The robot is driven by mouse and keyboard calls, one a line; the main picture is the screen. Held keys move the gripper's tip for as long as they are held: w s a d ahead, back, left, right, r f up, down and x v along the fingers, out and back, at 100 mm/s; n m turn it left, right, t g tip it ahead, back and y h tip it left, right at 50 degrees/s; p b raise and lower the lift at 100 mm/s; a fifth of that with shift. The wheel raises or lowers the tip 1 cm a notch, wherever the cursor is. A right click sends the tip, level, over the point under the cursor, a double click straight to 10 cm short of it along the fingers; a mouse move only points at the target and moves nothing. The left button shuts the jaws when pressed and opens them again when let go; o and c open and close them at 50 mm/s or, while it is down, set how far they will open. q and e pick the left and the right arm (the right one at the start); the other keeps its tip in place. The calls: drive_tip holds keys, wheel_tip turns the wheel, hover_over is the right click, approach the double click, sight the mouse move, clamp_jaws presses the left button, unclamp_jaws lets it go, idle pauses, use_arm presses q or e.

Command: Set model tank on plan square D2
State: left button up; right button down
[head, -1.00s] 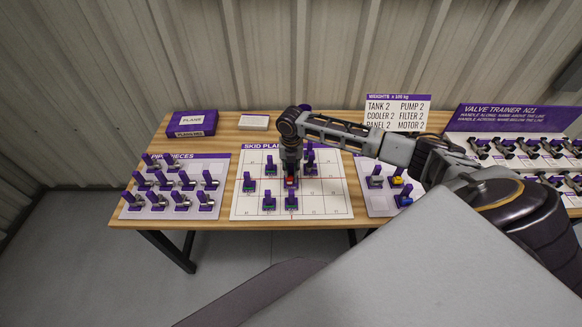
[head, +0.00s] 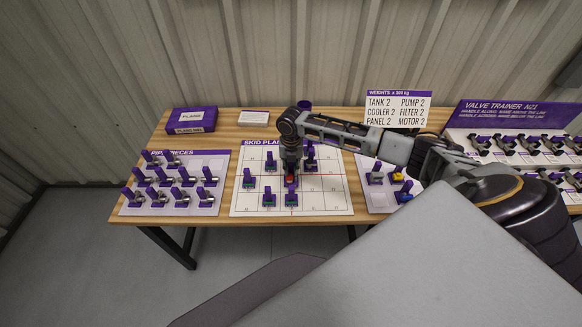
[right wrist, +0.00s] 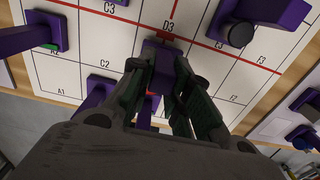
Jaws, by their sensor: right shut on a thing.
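My right gripper (head: 290,174) is over the middle of the white skid plan board (head: 330,204). It is shut on a purple piece with red parts, the model tank (right wrist: 160,66), between its fingers (right wrist: 165,95) in the right wrist view. The tank's red part also shows in the head view (head: 291,180). It stands at the square just below the D3 label and red line, right of C2. The square's own label is hidden. I cannot tell whether the tank's base touches the board. My left gripper is not in view.
Several purple pieces stand close around, including one in front (head: 291,198), one front left (head: 268,198) and one at the left (head: 249,179). The pipe pieces board (head: 215,160) lies left. A weights sign (head: 398,110) stands behind. The board's front right squares are clear.

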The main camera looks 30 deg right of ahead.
drive_tip(key=shift+p, duration=0.4)
drive_tip(key=shift+f+b, duration=0.3)
drive_tip(key=shift+f, duration=0.4)
idle(1.2)
drive_tip(key=c, duration=1.3)
unclamp_jaws()
drive_tip(key=shift+o, duration=0.2)
drive_tip(key=shift+r+p, duration=0.65)
drive_tip(key=shift+p, duration=0.15)
drive_tip(key=shift+r, duration=3.5)
